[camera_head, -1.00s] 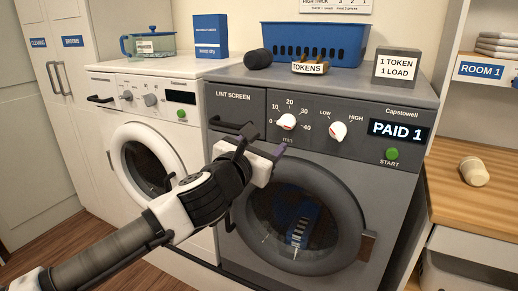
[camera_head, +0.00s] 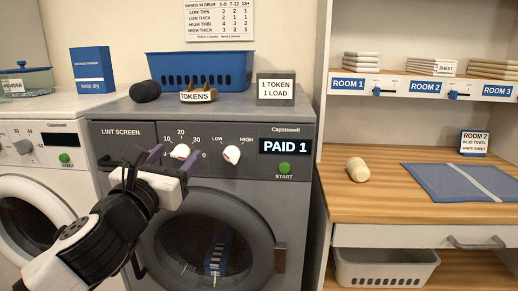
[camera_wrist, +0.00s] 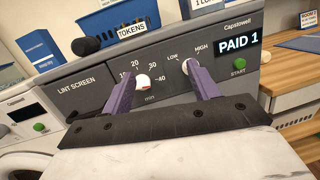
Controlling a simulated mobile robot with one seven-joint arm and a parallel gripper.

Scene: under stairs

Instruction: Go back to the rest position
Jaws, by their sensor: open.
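My gripper (camera_head: 172,170) is in front of the grey dryer's control panel in the head view. In the wrist view its two purple fingers (camera_wrist: 159,92) stand apart with nothing between them. The grey dryer (camera_head: 290,215) has a minutes knob (camera_head: 180,151), a low-high knob (camera_head: 232,154), a display (camera_head: 287,146) reading PAID 1 and a green START button (camera_head: 285,168). Its round door (camera_head: 262,235) is shut, and a blue and white thing (camera_head: 216,255) shows through the glass. My arm hides part of the dryer's left side.
A blue basket (camera_head: 200,70), a token holder (camera_head: 198,96), a dark cylinder (camera_head: 145,91) and a sign block (camera_head: 276,90) stand on the dryer. A white washer (camera_head: 38,170) is at left.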

